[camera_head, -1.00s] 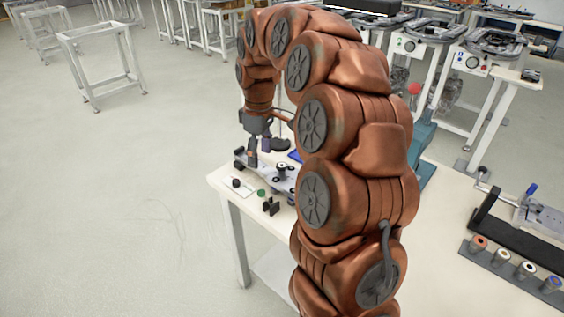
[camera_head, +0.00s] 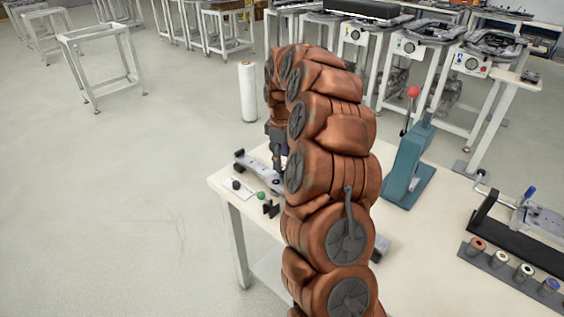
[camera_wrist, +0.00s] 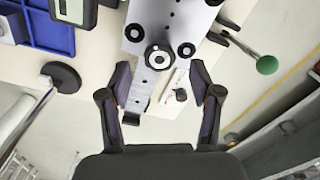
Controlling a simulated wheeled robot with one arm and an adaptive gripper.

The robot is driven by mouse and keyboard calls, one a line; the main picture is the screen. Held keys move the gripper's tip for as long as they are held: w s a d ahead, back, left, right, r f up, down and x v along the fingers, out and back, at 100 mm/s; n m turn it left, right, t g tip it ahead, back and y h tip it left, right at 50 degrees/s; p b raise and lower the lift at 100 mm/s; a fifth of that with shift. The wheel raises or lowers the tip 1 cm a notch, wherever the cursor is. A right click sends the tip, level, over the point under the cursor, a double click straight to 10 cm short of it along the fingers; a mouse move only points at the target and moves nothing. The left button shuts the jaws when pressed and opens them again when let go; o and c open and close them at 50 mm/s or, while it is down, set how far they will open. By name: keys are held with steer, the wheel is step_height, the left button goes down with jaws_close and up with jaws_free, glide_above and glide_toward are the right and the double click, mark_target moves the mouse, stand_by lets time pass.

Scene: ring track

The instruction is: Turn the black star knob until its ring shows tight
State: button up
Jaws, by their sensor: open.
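A small dark knob (camera_wrist: 182,94) with a bit of red at its side sits on a white card in the wrist view; it also shows in the head view (camera_head: 236,184). A larger black round part (camera_wrist: 158,57) with a pale centre sits on a grey metal plate (camera_wrist: 145,30). I cannot tell star lobes on either. My gripper (camera_wrist: 160,75) is open and empty, with its fingers apart on either side of the plate's lower end in the picture. In the head view my gripper is mostly hidden behind my arm.
A green ball (camera_wrist: 267,65) on a rod stands right of the plate. A black disc (camera_wrist: 62,77) and a blue tray (camera_wrist: 40,35) lie to the left. A teal press (camera_head: 408,165) with a red ball stands on the table (camera_head: 420,245). Open floor lies left.

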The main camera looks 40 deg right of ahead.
steer(key=shift+f, duration=1.35)
steer(key=c, duration=1.2)
